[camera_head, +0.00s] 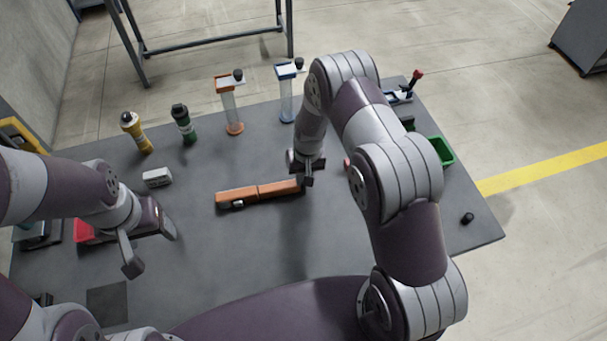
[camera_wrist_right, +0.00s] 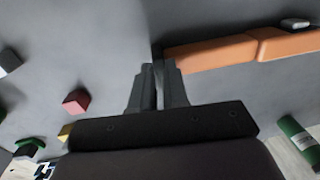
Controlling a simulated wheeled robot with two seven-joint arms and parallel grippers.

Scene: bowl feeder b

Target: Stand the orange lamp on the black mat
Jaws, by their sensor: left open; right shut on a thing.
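The orange lamp (camera_head: 258,192) is a long two-part bar lying flat on the grey table, with a small grey and black piece at its near side. It also shows in the right wrist view (camera_wrist_right: 215,50). My right gripper (camera_head: 306,178) is at the lamp's right end, its fingers (camera_wrist_right: 158,88) close together on a thin dark part at that end; the exact contact is hard to see. My left gripper (camera_head: 151,250) is open and empty, left of the lamp. The black mat (camera_head: 107,303) is a dark square at the table's near left, bare where visible.
A white box (camera_head: 157,177), yellow bottle (camera_head: 137,132) and green bottle (camera_head: 184,124) stand behind. Orange (camera_head: 231,112) and blue (camera_head: 286,95) dispensers are at the back. A red tray (camera_head: 84,232) is at left, a green bin (camera_head: 442,151) at right. The table's middle front is clear.

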